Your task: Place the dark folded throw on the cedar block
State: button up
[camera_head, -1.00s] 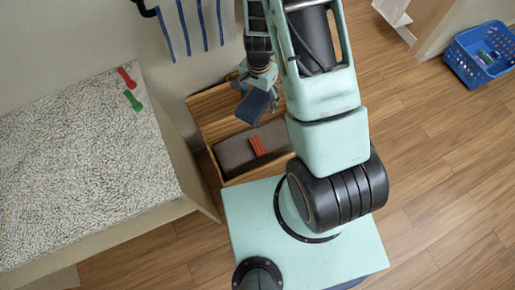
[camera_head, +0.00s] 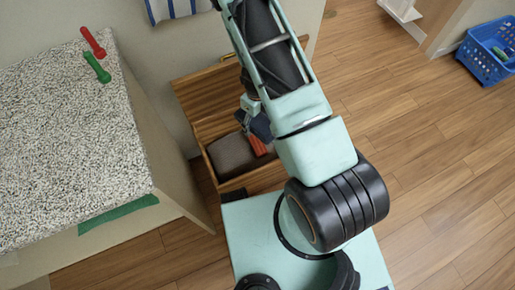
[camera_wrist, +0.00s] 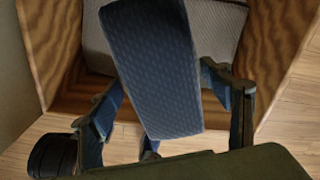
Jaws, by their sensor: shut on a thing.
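The dark folded throw (camera_wrist: 152,60) is a dark blue, textured, flat bundle in the wrist view. My gripper (camera_wrist: 168,112) is shut on it, with a finger on each side. In the head view the throw (camera_head: 260,126) hangs from my gripper (camera_head: 254,113) over a wooden box. A red-orange block (camera_head: 258,146), which looks like the cedar block, lies in that box just below the throw and is partly hidden by it. I cannot tell whether they touch. The block is not visible in the wrist view.
The wooden box (camera_head: 222,186) also holds a grey-brown folded cloth (camera_head: 230,156). A speckled counter (camera_head: 60,150) with a red peg (camera_head: 93,43) and a green peg (camera_head: 97,67) stands left. A blue basket (camera_head: 485,55) is far right; the floor between is clear.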

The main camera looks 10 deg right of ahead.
notch_tip(320, 180, down, 7)
jog(key=m+b, duration=0.3)
jog(key=m, duration=0.1)
jog(key=b, duration=0.4)
send_near(257, 144)
jog(key=shift+m, duration=0.3)
notch_tip(257, 144, down, 6)
jog(key=shift+w+d+r, duration=0.1)
jog(key=shift+d+r, duration=0.05)
jog(key=shift+r, duration=0.1)
jog(key=shift+f, duration=0.25)
jog(key=o, duration=1.5)
jog(key=shift+o, duration=0.2)
jog(key=shift+r, duration=0.15)
notch_tip(257, 144, up, 12)
jog(key=p, duration=0.4)
jog(key=shift+r, duration=0.1)
